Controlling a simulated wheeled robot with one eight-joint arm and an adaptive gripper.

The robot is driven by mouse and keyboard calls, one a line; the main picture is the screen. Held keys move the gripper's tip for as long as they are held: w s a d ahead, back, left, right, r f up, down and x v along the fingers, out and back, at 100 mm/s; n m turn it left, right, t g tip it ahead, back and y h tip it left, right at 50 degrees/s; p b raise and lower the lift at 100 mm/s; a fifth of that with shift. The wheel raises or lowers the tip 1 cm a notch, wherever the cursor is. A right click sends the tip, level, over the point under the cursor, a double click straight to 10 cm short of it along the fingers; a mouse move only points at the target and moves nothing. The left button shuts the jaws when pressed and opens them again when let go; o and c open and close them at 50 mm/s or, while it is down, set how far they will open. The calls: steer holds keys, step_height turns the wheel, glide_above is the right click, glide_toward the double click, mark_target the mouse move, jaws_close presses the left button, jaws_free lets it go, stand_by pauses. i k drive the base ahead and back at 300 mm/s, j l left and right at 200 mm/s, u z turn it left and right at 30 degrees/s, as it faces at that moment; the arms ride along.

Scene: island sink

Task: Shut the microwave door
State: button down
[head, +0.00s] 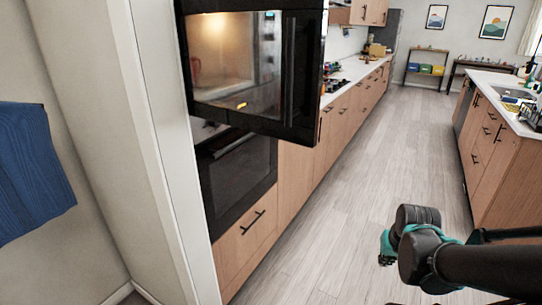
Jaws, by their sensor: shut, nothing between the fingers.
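The black microwave (232,60) is built into the tall cabinet at upper left, and its inside is lit. Its door (303,75) stands ajar, with the free edge and dark vertical handle (289,70) swung out to the right, overhanging the oven front below. The lit inside shows through the door glass. My gripper (386,258) is at lower right, low over the floor and well apart from the door. Its fingers are small and partly hidden by my dark and teal arm; it is shut and empty.
A black oven (235,175) sits below the microwave, above a wooden drawer (245,230). A pale wall end (100,110) and a blue item (30,170) are at left. The island (500,165) stands at right. The floor (350,185) between is clear.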

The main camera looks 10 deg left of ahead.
mark_target(304, 26)
steer(key=k+u, duration=0.1)
steer(key=u, duration=0.25)
steer(key=k+u, duration=0.15)
steer(key=u, duration=0.2)
steer(key=k+j+u, duration=0.1)
steer(key=u, duration=0.2)
